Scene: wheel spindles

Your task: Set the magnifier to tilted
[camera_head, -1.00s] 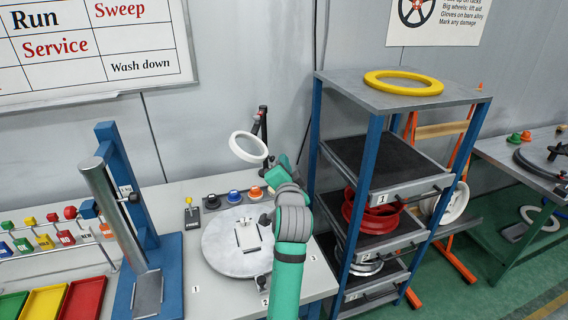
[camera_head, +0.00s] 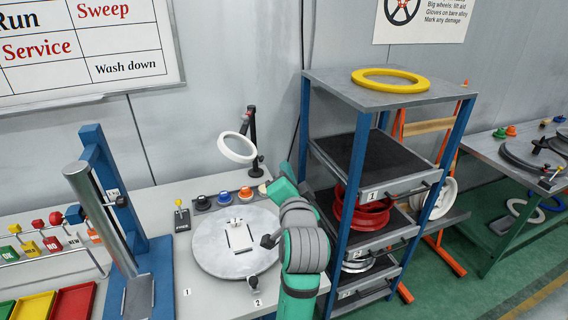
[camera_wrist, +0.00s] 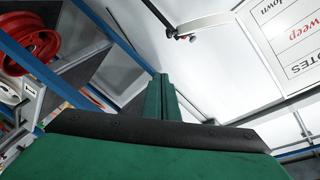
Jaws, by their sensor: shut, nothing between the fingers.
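The magnifier is a white ring (camera_head: 237,147) on a dark upright post (camera_head: 254,140) at the back of the bench. Its ring faces forward at a slant, and a small red part sits near its joint. The fingertips are hidden in the head view. In the wrist view my gripper (camera_wrist: 160,85) is shut and empty, pointing up at the wall. A dark rod with a red knob (camera_wrist: 193,38) shows beyond it, probably part of the magnifier.
A round grey turntable (camera_head: 213,256) with a small white plate lies before the magnifier. Several coloured knobs (camera_head: 224,197) line its back edge. A blue-framed rack (camera_head: 345,175) with a red wheel stands close on the right. A blue press (camera_head: 150,262) stands left.

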